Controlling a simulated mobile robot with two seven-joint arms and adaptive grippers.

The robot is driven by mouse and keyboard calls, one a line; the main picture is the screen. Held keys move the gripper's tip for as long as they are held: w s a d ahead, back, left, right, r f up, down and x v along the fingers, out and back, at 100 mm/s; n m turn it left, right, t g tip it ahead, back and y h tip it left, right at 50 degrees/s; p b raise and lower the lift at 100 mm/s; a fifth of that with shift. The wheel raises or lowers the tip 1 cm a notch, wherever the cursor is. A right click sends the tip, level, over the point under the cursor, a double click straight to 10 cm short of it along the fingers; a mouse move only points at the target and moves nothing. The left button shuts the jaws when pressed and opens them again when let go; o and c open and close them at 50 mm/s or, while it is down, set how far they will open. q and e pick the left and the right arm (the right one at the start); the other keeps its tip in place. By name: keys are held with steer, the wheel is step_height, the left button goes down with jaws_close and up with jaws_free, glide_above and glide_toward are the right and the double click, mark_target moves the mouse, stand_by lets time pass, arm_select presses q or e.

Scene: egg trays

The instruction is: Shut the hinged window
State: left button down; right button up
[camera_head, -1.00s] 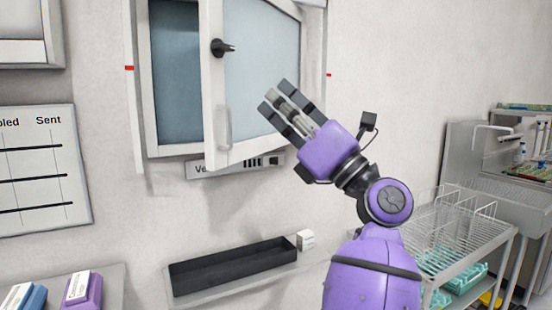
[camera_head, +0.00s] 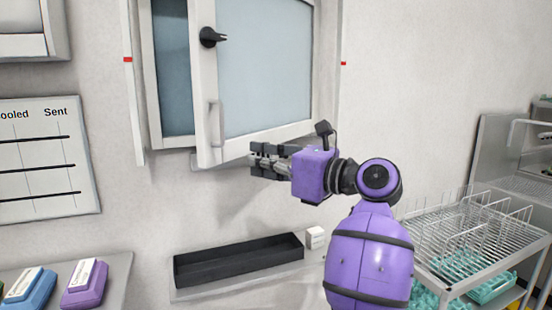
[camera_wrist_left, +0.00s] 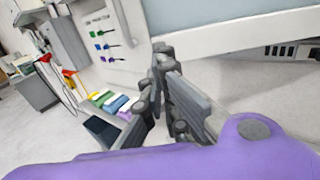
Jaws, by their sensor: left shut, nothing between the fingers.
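The hinged window (camera_head: 262,70) is a pale blue pane in a white frame, high on the wall. It stands ajar, with a dark gap at its left showing the fixed frame (camera_head: 150,85) behind. A black latch knob (camera_head: 210,37) and a pale upright handle (camera_head: 215,122) sit near its free left edge. My left gripper (camera_head: 258,160) is shut and empty, fingers pointing left, at the window's lower edge. I cannot tell whether it touches. The wrist view shows the fingers (camera_wrist_left: 162,58) close below the window's bottom rail (camera_wrist_left: 230,38). My right gripper is not in view.
A black tray (camera_head: 240,262) lies on a low shelf below, with a small white box (camera_head: 315,237) beside it. A wire rack (camera_head: 475,228) stands at right. Coloured boxes (camera_head: 85,285) sit at lower left. The wall below the window is mostly clear.

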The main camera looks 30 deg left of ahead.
mark_target(225, 154)
arm_select(q)
steer(key=a, duration=0.3)
steer(key=a+p, duration=0.1)
steer(key=a, duration=0.1)
steer(key=shift+r, duration=0.25)
steer(key=shift+w+a+f, duration=0.15)
steer(key=shift+w+a, duration=0.05)
steer(key=shift+a, duration=0.65)
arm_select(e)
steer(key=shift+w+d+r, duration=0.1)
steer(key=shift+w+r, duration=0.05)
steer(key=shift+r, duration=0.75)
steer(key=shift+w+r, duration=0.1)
